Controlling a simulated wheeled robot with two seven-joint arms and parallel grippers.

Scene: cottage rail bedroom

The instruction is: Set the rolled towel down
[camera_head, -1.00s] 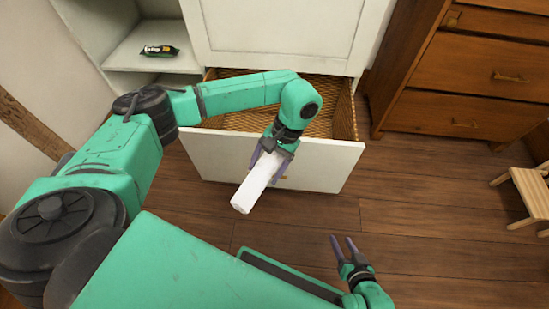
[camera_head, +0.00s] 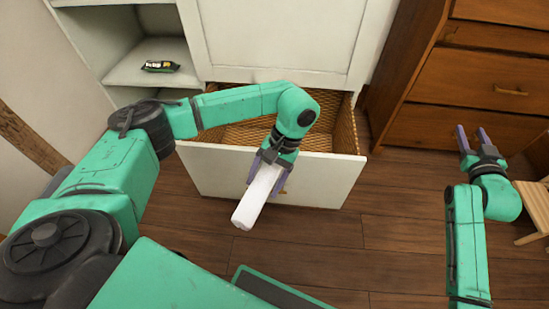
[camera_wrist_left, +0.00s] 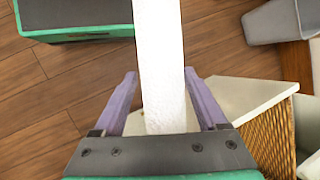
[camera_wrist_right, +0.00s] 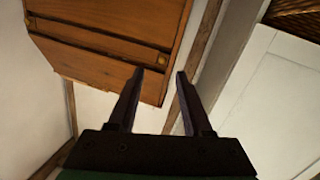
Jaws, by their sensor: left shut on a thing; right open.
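The rolled towel (camera_head: 258,197) is a white roll held in my left gripper (camera_head: 267,172), above the floor and in front of the open drawer's front. My left gripper is shut on one end of it, and the other end sticks out toward my base. In the left wrist view the towel (camera_wrist_left: 161,60) runs up between the purple fingers (camera_wrist_left: 161,100). My right gripper (camera_head: 476,140) is open and empty, in front of the wooden dresser. The right wrist view shows its fingers (camera_wrist_right: 160,88) apart with nothing between them.
The open drawer (camera_head: 265,177) has a white front and woven sides; its visible inside looks empty. A dark green packet (camera_head: 160,66) lies on the white shelf (camera_head: 125,68) at left. A wooden dresser (camera_head: 480,80) and a light wooden stool (camera_head: 535,205) are at right. Wooden floor (camera_head: 370,235) lies clear between.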

